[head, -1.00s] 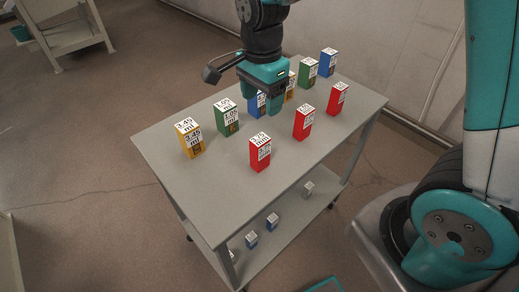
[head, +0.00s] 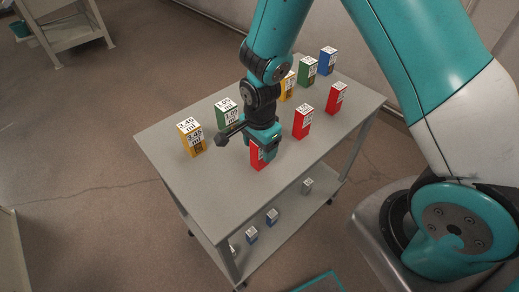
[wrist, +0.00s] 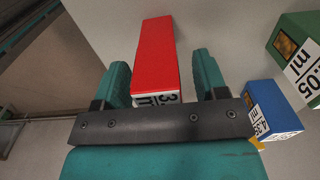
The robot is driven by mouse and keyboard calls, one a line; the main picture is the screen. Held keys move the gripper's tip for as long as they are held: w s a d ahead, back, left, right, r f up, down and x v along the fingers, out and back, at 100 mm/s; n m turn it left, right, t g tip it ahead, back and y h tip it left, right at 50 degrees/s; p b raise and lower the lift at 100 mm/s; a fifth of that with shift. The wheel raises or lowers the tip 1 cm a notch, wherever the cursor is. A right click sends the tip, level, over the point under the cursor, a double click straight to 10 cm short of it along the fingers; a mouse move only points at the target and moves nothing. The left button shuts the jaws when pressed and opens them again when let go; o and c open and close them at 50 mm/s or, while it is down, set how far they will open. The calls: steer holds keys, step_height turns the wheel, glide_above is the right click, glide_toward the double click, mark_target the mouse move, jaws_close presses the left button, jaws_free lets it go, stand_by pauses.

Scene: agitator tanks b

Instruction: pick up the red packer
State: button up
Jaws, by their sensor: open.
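Three red packers with white labels stand on the grey cart top in the head view. The nearest red packer (head: 259,160) is under my gripper (head: 264,148), which hides part of it. The other two, the middle red packer (head: 302,124) and the far red packer (head: 337,100), stand to the right. In the wrist view the nearest red packer (wrist: 155,55) lies between the two teal fingers of my gripper (wrist: 161,62). The fingers are open, with a visible gap on each side of it.
On the cart (head: 185,180) also stand a yellow box (head: 192,140), a green box (head: 227,115) and more boxes at the back. In the wrist view a blue box (wrist: 272,110) and a green box (wrist: 298,60) are right of the fingers. Small boxes sit on the lower shelf.

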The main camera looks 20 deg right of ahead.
steer(key=shift+f, duration=0.2)
steer(key=c, duration=1.1)
steer(key=shift+r, duration=0.1)
